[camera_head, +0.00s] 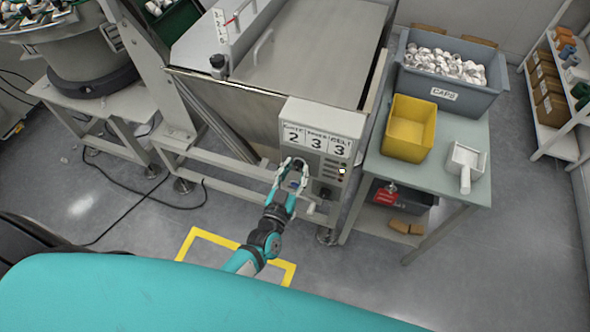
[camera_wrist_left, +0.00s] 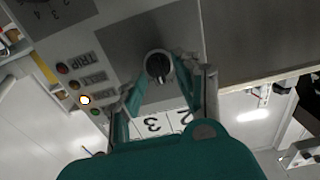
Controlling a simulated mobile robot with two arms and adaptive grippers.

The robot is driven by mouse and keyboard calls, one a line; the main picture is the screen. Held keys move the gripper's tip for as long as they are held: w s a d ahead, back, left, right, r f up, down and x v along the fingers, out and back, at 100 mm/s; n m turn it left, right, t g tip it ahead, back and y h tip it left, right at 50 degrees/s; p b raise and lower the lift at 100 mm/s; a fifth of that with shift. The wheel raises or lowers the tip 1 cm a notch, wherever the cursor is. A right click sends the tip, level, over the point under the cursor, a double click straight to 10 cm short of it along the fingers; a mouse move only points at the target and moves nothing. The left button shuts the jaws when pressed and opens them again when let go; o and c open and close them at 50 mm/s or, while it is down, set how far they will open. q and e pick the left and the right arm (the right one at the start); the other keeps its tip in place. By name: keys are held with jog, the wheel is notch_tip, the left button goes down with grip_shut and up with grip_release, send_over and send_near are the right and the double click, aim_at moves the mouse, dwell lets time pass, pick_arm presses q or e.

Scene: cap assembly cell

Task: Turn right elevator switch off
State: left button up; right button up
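My left gripper (camera_head: 290,175) is at the front of the control box (camera_head: 322,120), with its fingers spread. In the left wrist view, a round black switch knob (camera_wrist_left: 158,66) lies between the fingertips of the left gripper (camera_wrist_left: 160,78). The fingers look apart, and contact with the knob is not clear. In the head view the knob (camera_head: 298,164) is partly hidden by the gripper. Its label is hidden, so I cannot tell which switch it is. My right gripper is not in view.
A column of small lamps beside the knob has one lit white (camera_wrist_left: 85,100). A green table (camera_head: 400,175) right of the box bears a yellow bin (camera_head: 408,128), a grey caps crate (camera_head: 445,95) and a white scoop (camera_head: 465,165). Floor in front is clear, with yellow marking (camera_head: 215,238).

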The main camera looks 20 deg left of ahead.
pick_arm(q)
jog(key=shift+c, duration=0.2)
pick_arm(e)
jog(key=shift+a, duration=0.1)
pick_arm(q)
grip_shut()
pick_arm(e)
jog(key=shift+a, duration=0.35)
pick_arm(q)
jog(key=shift+n, duration=0.3)
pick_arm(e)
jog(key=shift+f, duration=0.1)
pick_arm(q)
jog(key=n+b, duration=0.1)
jog(key=n, duration=0.2)
jog(key=shift+a+n, duration=0.15)
jog(key=shift+n, duration=0.15)
jog(key=n+b, duration=0.1)
jog(key=n, duration=0.3)
jog(key=shift+a+n, duration=0.1)
jog(key=shift+n, duration=0.2)
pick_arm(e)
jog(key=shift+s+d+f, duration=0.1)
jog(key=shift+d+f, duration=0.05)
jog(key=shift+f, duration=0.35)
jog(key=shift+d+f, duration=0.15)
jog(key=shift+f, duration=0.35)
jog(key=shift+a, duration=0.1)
